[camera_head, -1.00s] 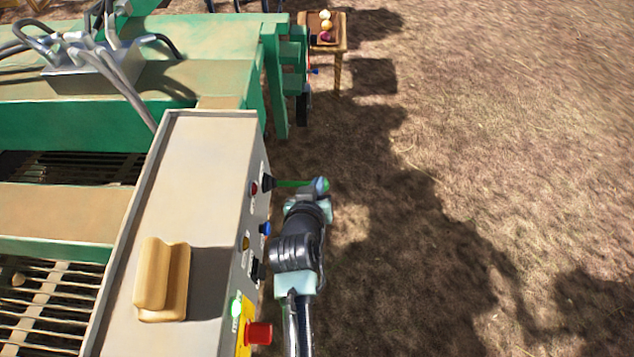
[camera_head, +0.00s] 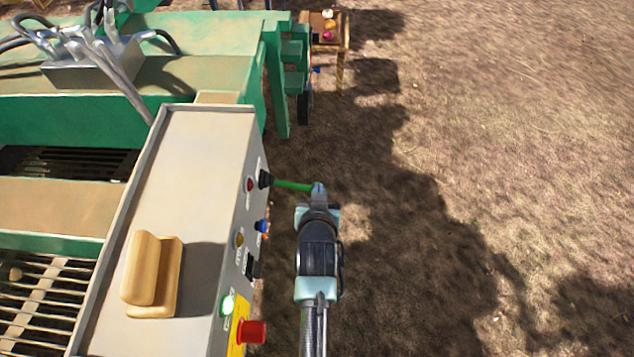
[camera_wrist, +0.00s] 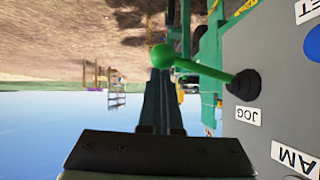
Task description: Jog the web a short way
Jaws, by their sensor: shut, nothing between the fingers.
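The jog lever is a green stick (camera_head: 292,185) standing out from a black boot on the side of the grey control box (camera_head: 195,150). In the wrist view its green ball knob (camera_wrist: 162,56) is in front of the fingertips, and the boot (camera_wrist: 244,84) sits above a "JOG" label (camera_wrist: 247,115). My gripper (camera_head: 318,190) is shut and empty, its tips at the knob; I cannot tell whether they touch. The web of pale bars (camera_head: 40,300) shows at lower left, partly hidden by the box.
A tan block (camera_head: 145,275) sits on top. A table (camera_head: 344,42) stands behind; open ground lies right.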

